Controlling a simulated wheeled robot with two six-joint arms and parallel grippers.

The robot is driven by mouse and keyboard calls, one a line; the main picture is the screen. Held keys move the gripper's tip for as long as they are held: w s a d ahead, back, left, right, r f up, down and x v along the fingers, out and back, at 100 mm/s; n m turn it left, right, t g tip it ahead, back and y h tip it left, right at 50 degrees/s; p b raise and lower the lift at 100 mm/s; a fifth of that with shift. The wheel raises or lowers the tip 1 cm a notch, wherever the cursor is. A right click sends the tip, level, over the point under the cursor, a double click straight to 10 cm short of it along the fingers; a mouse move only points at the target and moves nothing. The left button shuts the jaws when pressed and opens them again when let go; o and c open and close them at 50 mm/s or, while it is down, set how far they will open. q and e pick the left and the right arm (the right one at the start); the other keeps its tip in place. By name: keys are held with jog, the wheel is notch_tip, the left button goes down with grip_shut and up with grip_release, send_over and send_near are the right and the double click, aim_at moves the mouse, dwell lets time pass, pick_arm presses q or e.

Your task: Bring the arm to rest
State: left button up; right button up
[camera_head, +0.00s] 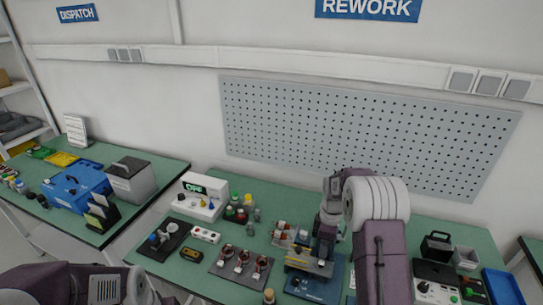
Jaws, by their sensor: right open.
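My right arm rises on the right side of the table. It bends at a pale, ribbed joint, and my right gripper (323,252) points down over a test fixture (300,260) on a blue base. The jaws are open; the arm and the fixture crowd the view, so I cannot tell whether the fingers touch anything. My left arm shows only at the lower left edge, and its gripper is out of view.
On the green table (290,196) stand a white meter box (200,202), small bottles (240,208), a tray with copper-coloured parts (238,266) and a blue tray (503,286). A pegboard (350,125) hangs behind. A second table at left holds a blue toolbox (75,190).

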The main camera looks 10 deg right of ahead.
jog(key=s+a+r+t, duration=0.1)
jog(key=s+a+r, duration=0.5)
jog(key=a+r, duration=0.25)
jog(key=s+a+f+m, duration=0.2)
jog(key=s+f+m, duration=0.2)
jog(key=s+m, duration=0.8)
jog(key=shift+s+a+f, duration=0.15)
jog(key=shift+a+f, duration=0.05)
jog(key=shift+s, duration=0.15)
